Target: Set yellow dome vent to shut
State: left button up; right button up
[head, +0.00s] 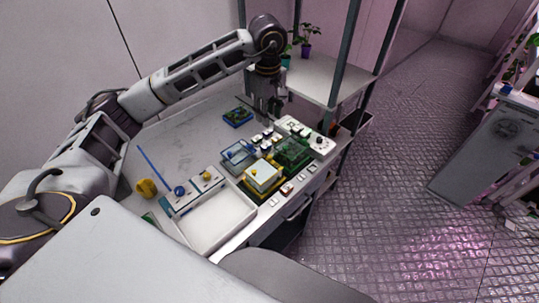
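A yellow-based dome (263,176) with a pale, see-through top and a small yellow knob sits near the front edge of the bench. Its vent setting is too small to read. My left gripper (268,115) points down above the back of the bench, behind and apart from the yellow dome. Its fingers are small and dark, so I cannot tell whether they are open or shut. I see nothing clearly held in it. My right gripper is not in view.
A green dome (292,152) and a blue dome (238,154) stand close to the yellow one. A white control box (305,135) is behind them. An empty white tray (215,219) lies front left. Small labelled blocks line the front edge.

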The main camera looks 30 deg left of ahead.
aim_at(269, 157)
pick_arm(q)
jog(key=n, duration=0.6)
jog(key=s+d+f+n, duration=0.1)
jog(key=n, duration=0.5)
jog(key=s+n+g, duration=0.1)
jog(key=n, duration=0.5)
jog(key=shift+d+f, duration=0.15)
jog(key=shift+f, duration=0.25)
jog(key=shift+f, duration=0.15)
jog(key=shift+f+p, duration=1.1)
jog(key=shift+f, duration=5.7)
grip_shut()
